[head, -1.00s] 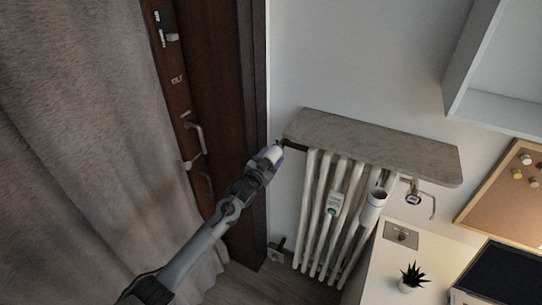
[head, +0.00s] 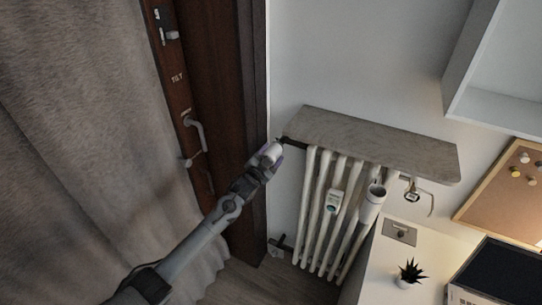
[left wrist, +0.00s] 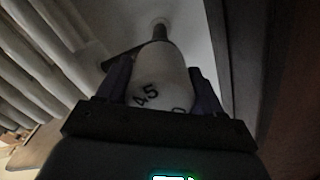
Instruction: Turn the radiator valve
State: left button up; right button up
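The radiator valve knob (left wrist: 160,80) is white and rounded, with black numbers, "4" and "5" among them, facing the left wrist camera. It sits at the upper left end of the white radiator (head: 325,210), below the stone shelf. My left gripper (head: 270,151) is at the knob. In the left wrist view its two purple fingers (left wrist: 160,85) lie along both sides of the knob and appear to press on it. The pipe behind the knob shows beyond the fingertips. In the head view the gripper hides much of the knob. My right gripper is not in view.
A stone shelf (head: 375,142) juts out over the radiator. A dark wooden door frame (head: 248,120) and a grey curtain (head: 90,130) are close on the left. A white cup-like holder (head: 372,203) hangs on the radiator. A white desk (head: 385,270) stands at right.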

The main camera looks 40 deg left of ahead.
pick_arm(q)
jog(key=o, duration=0.3)
jog(key=s+d+p, duration=0.1)
jog(key=s+d, duration=0.1)
jog(key=s, duration=0.8)
jog(key=shift+s, duration=0.35)
jog(key=shift+f, duration=0.1)
